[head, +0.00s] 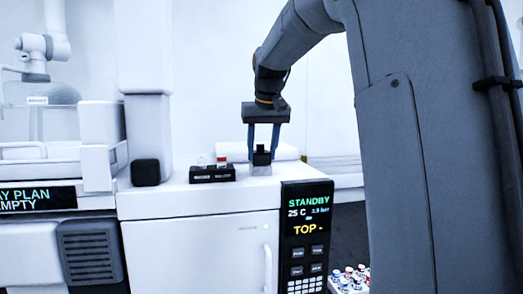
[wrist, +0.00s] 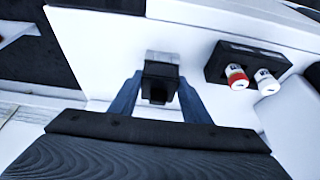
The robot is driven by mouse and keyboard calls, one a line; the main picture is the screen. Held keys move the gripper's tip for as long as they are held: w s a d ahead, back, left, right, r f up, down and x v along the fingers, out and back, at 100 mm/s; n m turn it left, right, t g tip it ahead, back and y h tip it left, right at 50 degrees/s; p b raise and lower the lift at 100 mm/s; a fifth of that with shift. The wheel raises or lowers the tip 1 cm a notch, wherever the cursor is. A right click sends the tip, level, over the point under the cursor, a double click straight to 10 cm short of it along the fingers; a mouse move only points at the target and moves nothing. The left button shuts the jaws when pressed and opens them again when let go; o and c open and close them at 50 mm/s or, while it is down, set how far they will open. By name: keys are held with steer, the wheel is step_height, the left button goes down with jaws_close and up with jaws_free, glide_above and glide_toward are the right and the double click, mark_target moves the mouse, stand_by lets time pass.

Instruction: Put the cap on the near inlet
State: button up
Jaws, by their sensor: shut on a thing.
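My gripper (head: 263,150) points down over the white instrument's top, its two blue fingers on either side of a small black block-like piece (head: 262,157). The gripper is shut on this piece, which I take to be the cap. In the wrist view the black piece (wrist: 160,82) sits between the fingertips (wrist: 160,90). A small silver-grey block (head: 261,170) is directly below it and shows just beyond it in the wrist view (wrist: 162,56). I cannot tell whether the two touch. The near inlet is not clearly identifiable.
A black rack (head: 212,174) with a red-capped vial (head: 222,161) and a white-capped vial (head: 203,160) stands left of the gripper. A dark rounded block (head: 145,172) is farther left. The display panel (head: 307,215) reads STANDBY. Several vials (head: 350,277) are low at right.

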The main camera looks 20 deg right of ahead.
stand_by(0.3)
steer(key=o, duration=2)
step_height(320, 180, up, 10)
steer(key=p, duration=0.9)
steer(key=shift+p, duration=0.3)
steer(key=shift+c, duration=0.4)
jaws_close()
stand_by(0.7)
steer(key=shift+f, duration=0.25)
